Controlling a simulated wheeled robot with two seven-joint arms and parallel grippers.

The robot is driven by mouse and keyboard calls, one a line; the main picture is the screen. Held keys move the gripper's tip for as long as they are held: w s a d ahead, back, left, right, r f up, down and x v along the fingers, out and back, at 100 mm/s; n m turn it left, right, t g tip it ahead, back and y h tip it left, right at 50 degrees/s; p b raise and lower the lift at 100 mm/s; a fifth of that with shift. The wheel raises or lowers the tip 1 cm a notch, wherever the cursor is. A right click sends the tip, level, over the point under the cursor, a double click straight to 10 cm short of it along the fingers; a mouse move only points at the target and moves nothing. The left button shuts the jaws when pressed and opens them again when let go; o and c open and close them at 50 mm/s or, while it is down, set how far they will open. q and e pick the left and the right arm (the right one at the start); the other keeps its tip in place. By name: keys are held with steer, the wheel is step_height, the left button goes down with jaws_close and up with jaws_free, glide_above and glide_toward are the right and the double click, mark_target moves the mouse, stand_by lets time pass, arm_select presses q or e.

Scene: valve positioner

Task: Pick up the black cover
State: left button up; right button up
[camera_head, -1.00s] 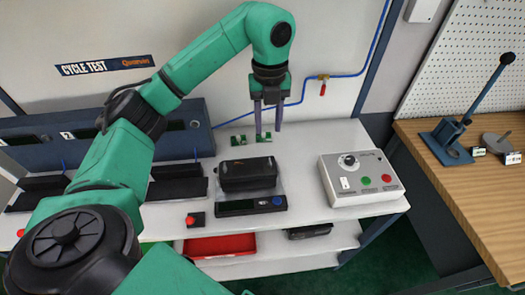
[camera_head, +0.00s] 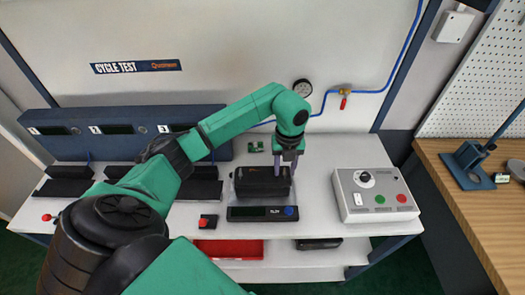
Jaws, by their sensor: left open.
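The black cover (camera_head: 263,181) is a dark box-like piece on the white bench, just behind a dark device with a small display (camera_head: 262,213). My left gripper (camera_head: 288,166) points down at the cover's right part, with its fingers apart. One finger overlaps the cover's upper right in the picture. I cannot tell whether the fingers touch it. The cover rests level at the bench. My right gripper is not in view.
A grey control box (camera_head: 375,195) with a knob and red and green buttons stands to the right. A small green circuit board (camera_head: 255,147) lies behind the cover. A red tray (camera_head: 228,249) sits on the shelf below. A red button (camera_head: 207,221) is at front left.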

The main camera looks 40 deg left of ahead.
arm_select(q)
steer(key=shift+w, duration=0.1)
jaws_close()
stand_by(1.2)
